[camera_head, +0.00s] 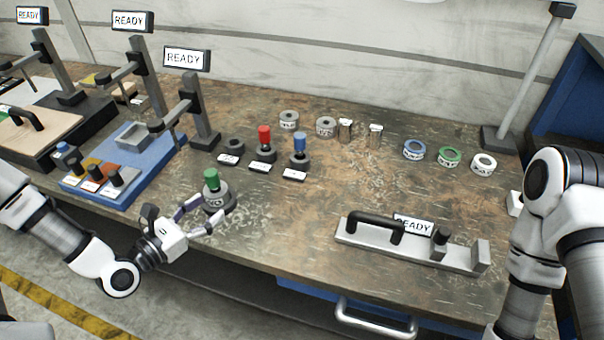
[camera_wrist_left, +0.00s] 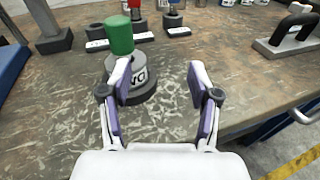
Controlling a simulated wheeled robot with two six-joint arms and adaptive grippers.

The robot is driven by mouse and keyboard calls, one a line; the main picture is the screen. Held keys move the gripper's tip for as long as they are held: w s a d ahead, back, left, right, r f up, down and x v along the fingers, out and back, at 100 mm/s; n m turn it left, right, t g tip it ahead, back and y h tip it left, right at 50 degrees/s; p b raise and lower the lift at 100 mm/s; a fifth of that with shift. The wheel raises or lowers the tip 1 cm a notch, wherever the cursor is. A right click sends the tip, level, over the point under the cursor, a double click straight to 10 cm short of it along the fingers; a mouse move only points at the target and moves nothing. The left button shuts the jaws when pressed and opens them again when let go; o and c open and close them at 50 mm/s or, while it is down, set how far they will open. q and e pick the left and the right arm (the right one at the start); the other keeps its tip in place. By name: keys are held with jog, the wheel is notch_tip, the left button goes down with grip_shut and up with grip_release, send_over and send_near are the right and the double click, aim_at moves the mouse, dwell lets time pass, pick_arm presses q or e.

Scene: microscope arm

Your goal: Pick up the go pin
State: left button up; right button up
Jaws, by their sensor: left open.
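A pin with a green cap (camera_head: 211,178) and a grey lettered body stands upright on a dark round base near the table's front edge. I take it as the go pin, though its lettering is hard to read. It also shows in the left wrist view (camera_wrist_left: 120,38), left of the middle. My left gripper (camera_head: 214,208) is open and empty, close in front of the pin. In the left wrist view the gripper (camera_wrist_left: 160,78) has its left finger overlapping the grey body, and the gap between the fingers lies right of the pin. Contact cannot be told. My right gripper is not in view.
Red (camera_head: 264,136) and blue (camera_head: 299,143) capped pins stand behind, with small labels. A blue tray (camera_head: 150,176) with parts is to the left. Several ring gauges line the back. A handled metal fixture (camera_head: 455,256) lies at front right. The table's middle is clear.

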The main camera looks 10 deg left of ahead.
aim_at(207, 182)
pick_arm(q)
jog(key=a, duration=0.1)
jog(key=w+a+n+t+y, duration=0.1)
jog(key=a+r+t+b, duration=0.1)
jog(key=shift+w+a+n+y, duration=0.1)
jog(key=shift+w+n+y, duration=0.2)
jog(key=shift+n, duration=0.1)
jog(key=shift+w+a, duration=0.1)
jog(key=shift+w, duration=0.15)
jog(key=x, duration=0.7)
jog(key=shift+a, duration=0.1)
grip_shut()
